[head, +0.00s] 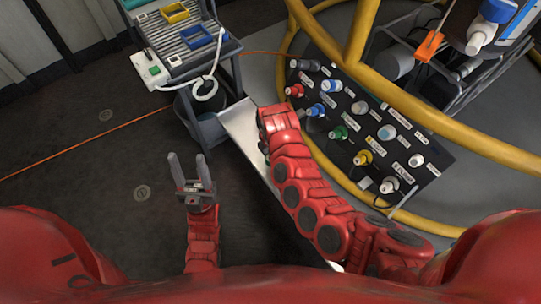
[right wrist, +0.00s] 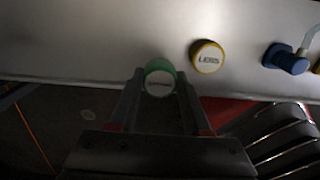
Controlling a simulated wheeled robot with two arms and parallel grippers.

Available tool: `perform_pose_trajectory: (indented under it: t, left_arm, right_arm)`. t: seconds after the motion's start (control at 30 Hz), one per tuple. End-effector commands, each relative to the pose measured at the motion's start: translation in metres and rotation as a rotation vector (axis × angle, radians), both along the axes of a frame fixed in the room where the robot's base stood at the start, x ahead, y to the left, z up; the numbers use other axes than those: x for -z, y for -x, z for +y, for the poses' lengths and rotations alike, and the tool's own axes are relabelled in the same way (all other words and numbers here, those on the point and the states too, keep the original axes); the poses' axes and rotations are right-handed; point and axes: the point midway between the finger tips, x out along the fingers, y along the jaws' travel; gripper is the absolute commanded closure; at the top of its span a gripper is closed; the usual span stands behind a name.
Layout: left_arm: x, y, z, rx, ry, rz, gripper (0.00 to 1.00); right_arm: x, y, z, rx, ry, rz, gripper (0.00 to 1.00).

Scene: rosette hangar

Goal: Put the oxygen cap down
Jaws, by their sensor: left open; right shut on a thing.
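A green-rimmed cap (right wrist: 159,66) with a pale label face, probably the oxygen cap, sits between the fingertips of my right gripper (right wrist: 160,82). The gripper is shut on it. The label is too small to read. The cap is at the near edge of a bare metal shelf (right wrist: 120,38); I cannot tell whether it touches the surface. In the head view my right arm covers much of this shelf (head: 237,116) and hides the right gripper and the cap. My left gripper (head: 189,165) is open and empty above the dark floor.
On the shelf, a yellow-rimmed cap (right wrist: 207,57) marked LEGS stands right of the green one, with a blue cap (right wrist: 287,60) farther right. A tool cart (head: 190,45) stands at the upper left.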

Motion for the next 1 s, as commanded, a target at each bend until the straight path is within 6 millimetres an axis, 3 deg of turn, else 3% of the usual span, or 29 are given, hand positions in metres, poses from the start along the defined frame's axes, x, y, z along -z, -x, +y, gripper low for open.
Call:
perform_pose_trajectory:
  t: [0.13, 0.3, 0.47, 0.7, 1.0]
  left_arm:
    - [0.015, 0.000, 0.000, 0.000, 0.000, 0.000, 0.50]
    - [0.021, 0.000, 0.000, 0.000, 0.000, 0.000, 0.50]
    - [0.025, 0.000, 0.000, 0.000, 0.000, 0.000, 0.50]
    - [0.042, 0.000, 0.000, 0.000, 0.000, 0.000, 0.50]
    - [0.040, 0.000, 0.000, 0.000, 0.000, 0.000, 0.50]
  right_arm:
    - [0.005, -0.023, -0.001, -0.003, 0.008, -0.004, 1.00]
    - [0.004, -0.034, 0.001, -0.001, 0.005, -0.001, 1.00]
    - [0.009, -0.036, 0.001, 0.004, 0.003, 0.002, 1.00]
    - [0.040, -0.035, 0.001, 0.003, 0.004, 0.003, 1.00]
    - [0.040, -0.036, 0.001, 0.003, 0.003, 0.000, 1.00]
